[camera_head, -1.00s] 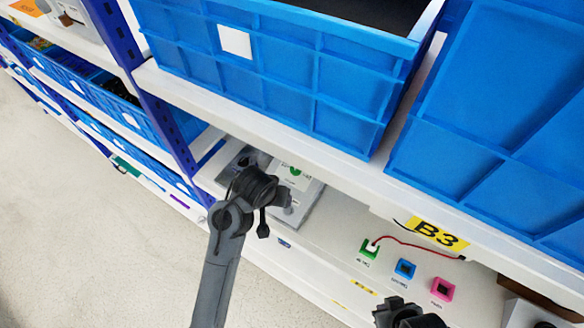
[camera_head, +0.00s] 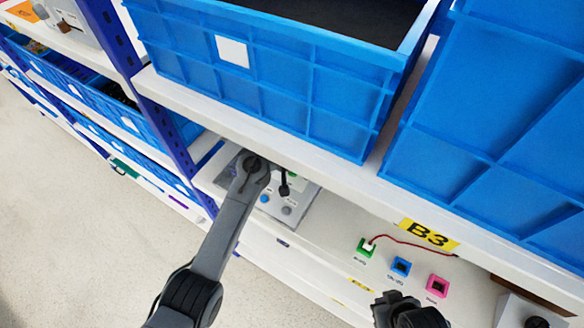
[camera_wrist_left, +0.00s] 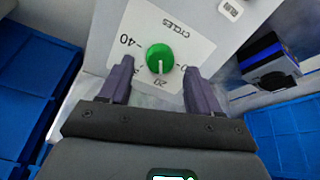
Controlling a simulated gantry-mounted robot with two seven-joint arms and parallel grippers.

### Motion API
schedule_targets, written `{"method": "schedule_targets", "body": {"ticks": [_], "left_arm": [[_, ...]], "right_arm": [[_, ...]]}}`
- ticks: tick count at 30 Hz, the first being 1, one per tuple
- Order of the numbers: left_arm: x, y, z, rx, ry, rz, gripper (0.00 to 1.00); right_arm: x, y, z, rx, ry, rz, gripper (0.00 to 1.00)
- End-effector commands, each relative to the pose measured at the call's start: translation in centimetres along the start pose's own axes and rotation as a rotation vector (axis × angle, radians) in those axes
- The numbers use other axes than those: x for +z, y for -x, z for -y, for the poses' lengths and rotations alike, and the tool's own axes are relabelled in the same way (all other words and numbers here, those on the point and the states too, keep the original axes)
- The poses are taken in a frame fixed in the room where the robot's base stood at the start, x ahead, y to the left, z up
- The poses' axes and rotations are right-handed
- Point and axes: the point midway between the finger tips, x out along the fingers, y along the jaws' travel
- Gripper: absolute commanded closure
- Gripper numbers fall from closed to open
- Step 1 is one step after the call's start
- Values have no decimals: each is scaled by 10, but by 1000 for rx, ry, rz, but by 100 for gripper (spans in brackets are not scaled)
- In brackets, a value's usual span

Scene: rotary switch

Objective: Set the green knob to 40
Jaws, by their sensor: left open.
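The green knob (camera_wrist_left: 159,58) sits on a white dial plate (camera_wrist_left: 190,40) marked CYCLES in the left wrist view. Its pale pointer line points down at the 20 mark; the 40 mark (camera_wrist_left: 124,40) is to the left and a 0 is to the right. My left gripper (camera_wrist_left: 158,67) is open, with one finger on each side of the knob and a visible gap to each. In the head view my left gripper (camera_head: 284,187) is over the grey panel (camera_head: 305,203) and mostly hides the knob. My right gripper (camera_head: 400,303) is at the bottom edge, its jaws unclear.
Blue (camera_head: 264,198) and grey (camera_head: 286,211) knobs are on the same panel. Green (camera_head: 366,248), blue (camera_head: 401,267) and pink (camera_head: 437,286) square parts lie to the right. A large blue crate (camera_head: 270,85) and its shelf are above the panel.

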Motion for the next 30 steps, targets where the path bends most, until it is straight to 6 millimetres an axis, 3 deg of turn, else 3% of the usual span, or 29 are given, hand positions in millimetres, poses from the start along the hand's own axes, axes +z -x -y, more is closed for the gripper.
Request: {"method": "schedule_targets", "body": {"ticks": [8,21,30], "left_arm": [[-1,-22,0,-1,0,-1,37],[-1,-26,0,-1,-1,-2,39],[0,-26,0,0,-1,-2,85]], "right_arm": [[1,0,-2,6,8,2,100],[1,0,-1,4,5,2,100],[1,0,0,-1,-1,2,100]]}}
